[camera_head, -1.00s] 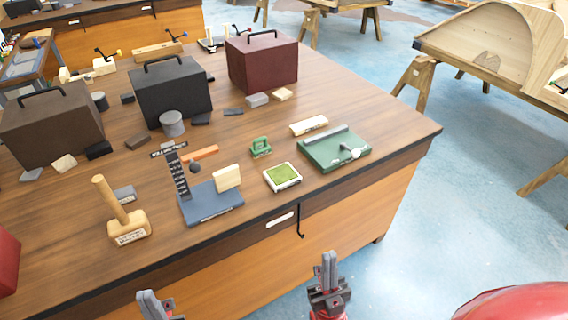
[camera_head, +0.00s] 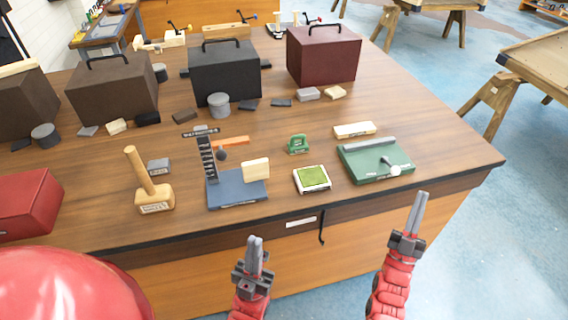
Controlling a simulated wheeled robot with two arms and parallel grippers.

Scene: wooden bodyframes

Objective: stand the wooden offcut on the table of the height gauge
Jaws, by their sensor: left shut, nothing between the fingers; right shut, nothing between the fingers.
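The height gauge has a flat blue-grey table (camera_head: 235,192) with a dark graduated column (camera_head: 208,160) at its left, near the front of the workbench. A pale wooden block (camera_head: 255,169), which looks like the offcut, stands on edge at the table's right rear part. A second pale wooden block (camera_head: 354,130) lies flat on the bench behind the green plate. My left gripper (camera_head: 255,241) is shut and empty, in front of the bench edge below the gauge. My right gripper (camera_head: 420,197) is shut and empty, in front of the bench edge, right of the green plate.
A wooden mallet (camera_head: 154,195) stands left of the gauge. A green-topped pad (camera_head: 312,179), a small green device (camera_head: 298,144) and a green plate (camera_head: 365,172) with a small arm are to its right. Black (camera_head: 224,78) and maroon (camera_head: 323,58) boxes stand behind.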

